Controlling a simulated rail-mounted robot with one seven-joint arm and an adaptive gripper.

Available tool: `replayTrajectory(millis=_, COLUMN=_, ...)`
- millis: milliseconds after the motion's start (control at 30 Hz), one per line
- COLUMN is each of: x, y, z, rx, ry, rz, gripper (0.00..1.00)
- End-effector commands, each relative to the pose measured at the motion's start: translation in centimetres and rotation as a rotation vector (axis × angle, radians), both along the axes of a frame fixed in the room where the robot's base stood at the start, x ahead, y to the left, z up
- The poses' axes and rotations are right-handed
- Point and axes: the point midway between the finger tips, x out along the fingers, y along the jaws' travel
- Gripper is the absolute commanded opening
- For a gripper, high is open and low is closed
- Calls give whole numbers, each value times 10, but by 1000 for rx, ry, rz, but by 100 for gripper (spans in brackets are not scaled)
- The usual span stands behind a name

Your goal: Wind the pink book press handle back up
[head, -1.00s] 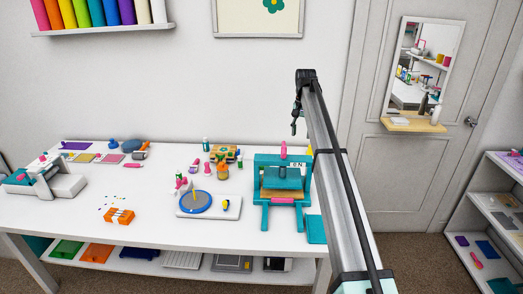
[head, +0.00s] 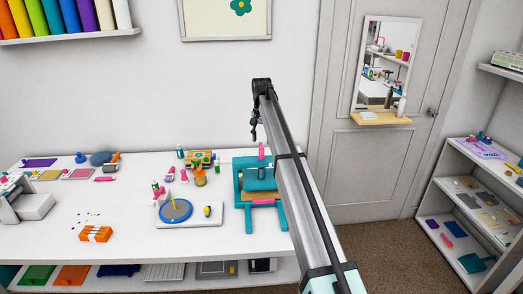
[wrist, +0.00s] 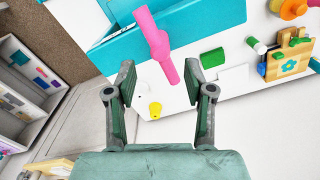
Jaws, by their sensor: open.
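The teal book press (head: 248,213) stands on the white table, left of my arm in the head view. Its pink handle (head: 261,149) stands up at the top; a second pink piece (head: 263,202) shows low on the front. My gripper (head: 254,133) hangs from the arm's end and appears just above and slightly left of the handle. In the wrist view, my gripper (wrist: 160,82) is open and empty. The pink handle (wrist: 155,38) slants past the fingers, its lower end appearing between the tips. I cannot tell the depth gap. The teal press (wrist: 205,20) is partly cut off.
Small bottles and a wooden flower box (head: 200,158) are behind. A shelf unit (head: 462,205) and a door with a mirror (head: 385,65) are at right.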

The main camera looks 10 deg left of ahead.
Motion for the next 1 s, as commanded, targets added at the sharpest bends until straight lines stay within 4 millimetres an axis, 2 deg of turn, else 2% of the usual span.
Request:
replayTrajectory(millis=100, x=-1, y=0, z=-22, rx=-1, ry=2, rz=0, gripper=53)
replayTrajectory(millis=333, x=-1, y=0, z=-54, rx=-1, ry=1, rz=0, gripper=53)
replayTrajectory(millis=533, x=0, y=0, z=-66, rx=0, ry=0, rz=0, gripper=53)
replayTrajectory(millis=800, x=0, y=0, z=-68, rx=0, ry=0, rz=0, gripper=53)
replayTrajectory(millis=833, x=0, y=0, z=-68, rx=0, ry=0, rz=0, gripper=49)
replayTrajectory(millis=967, x=0, y=0, z=-68, rx=0, ry=0, rz=0, gripper=3)
replayTrajectory(millis=1000, x=0, y=0, z=-68, rx=0, ry=0, rz=0, gripper=0)
